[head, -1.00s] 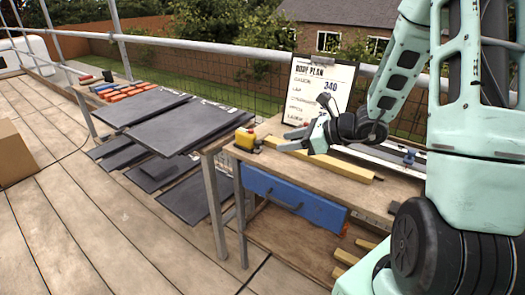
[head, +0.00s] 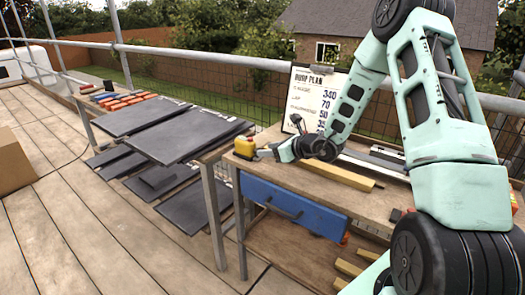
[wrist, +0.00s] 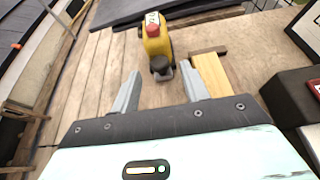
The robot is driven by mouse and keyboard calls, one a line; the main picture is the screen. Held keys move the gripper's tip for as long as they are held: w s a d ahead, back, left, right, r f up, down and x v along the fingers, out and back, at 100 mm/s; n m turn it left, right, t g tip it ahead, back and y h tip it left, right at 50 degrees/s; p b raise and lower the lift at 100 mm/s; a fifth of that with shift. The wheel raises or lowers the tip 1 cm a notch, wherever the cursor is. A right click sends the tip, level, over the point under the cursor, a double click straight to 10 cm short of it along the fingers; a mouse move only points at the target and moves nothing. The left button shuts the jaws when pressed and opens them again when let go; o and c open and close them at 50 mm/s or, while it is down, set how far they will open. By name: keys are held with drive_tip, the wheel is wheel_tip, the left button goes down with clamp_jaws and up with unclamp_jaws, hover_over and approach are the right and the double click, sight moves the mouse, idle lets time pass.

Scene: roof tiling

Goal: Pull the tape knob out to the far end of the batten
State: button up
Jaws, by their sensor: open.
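The yellow tape measure (head: 245,146) with a red top stands at the left end of the workbench. In the wrist view the tape body (wrist: 155,42) is ahead of my gripper, and its dark knob (wrist: 160,65) faces me. My gripper (head: 266,154) is open just right of the tape. In the wrist view its fingertips (wrist: 160,74) lie either side of the knob, with gaps visible on both sides; I cannot tell whether they are level with it. The yellow wooden batten (head: 338,176) lies along the bench, and its near end (wrist: 211,76) is right of the right finger.
A clipboard (head: 312,95) stands behind the bench. A blue drawer front (head: 290,207) is below the bench top. Dark slates (head: 180,130) lie stacked at the left. In the wrist view a dark box (wrist: 290,95) sits to the right.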

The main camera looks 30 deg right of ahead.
drive_tip(key=shift+x, duration=1.7)
